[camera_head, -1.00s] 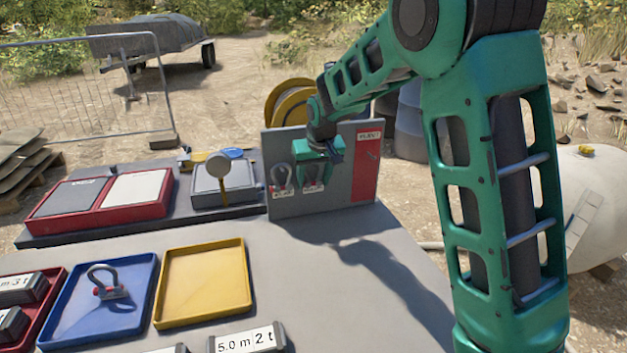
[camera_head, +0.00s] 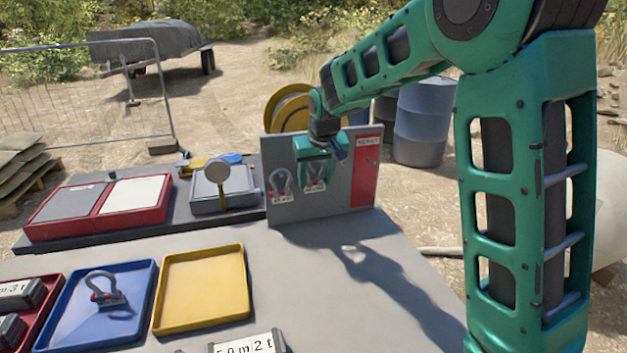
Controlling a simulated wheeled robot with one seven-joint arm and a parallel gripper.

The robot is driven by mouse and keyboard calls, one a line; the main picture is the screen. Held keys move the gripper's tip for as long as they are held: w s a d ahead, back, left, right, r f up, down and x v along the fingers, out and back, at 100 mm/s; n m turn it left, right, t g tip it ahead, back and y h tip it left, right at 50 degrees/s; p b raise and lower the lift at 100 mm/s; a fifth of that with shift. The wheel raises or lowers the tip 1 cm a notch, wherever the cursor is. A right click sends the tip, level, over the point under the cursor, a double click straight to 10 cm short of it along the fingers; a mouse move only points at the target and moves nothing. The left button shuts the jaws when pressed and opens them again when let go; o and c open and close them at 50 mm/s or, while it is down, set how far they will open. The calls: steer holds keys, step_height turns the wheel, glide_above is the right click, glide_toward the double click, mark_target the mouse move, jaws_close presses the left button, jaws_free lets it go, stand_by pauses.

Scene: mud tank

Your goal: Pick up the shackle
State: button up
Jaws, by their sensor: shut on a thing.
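My gripper (camera_head: 316,170) is at the upright grey board (camera_head: 340,192) at the back of the table, shut on a grey shackle (camera_head: 315,182) in front of the board. The green gripper body covers the top of this shackle. A second shackle (camera_head: 281,183) hangs on the board just to the left, above a small white label. A third shackle (camera_head: 104,288) with red pin ends stands in the blue tray (camera_head: 132,321) at the front left. Whether the held shackle is clear of its hook cannot be told.
An empty yellow tray (camera_head: 203,312) lies right of the blue one. A scale-like device (camera_head: 222,196) and a red-framed tray (camera_head: 98,231) stand left of the board. A red panel (camera_head: 367,170) marks the board's right end. The table's middle is clear.

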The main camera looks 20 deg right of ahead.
steer(key=s, duration=1.5)
steer(key=shift+s+a, duration=0.15)
steer(key=shift+s, duration=0.05)
steer(key=shift+s, duration=0.1)
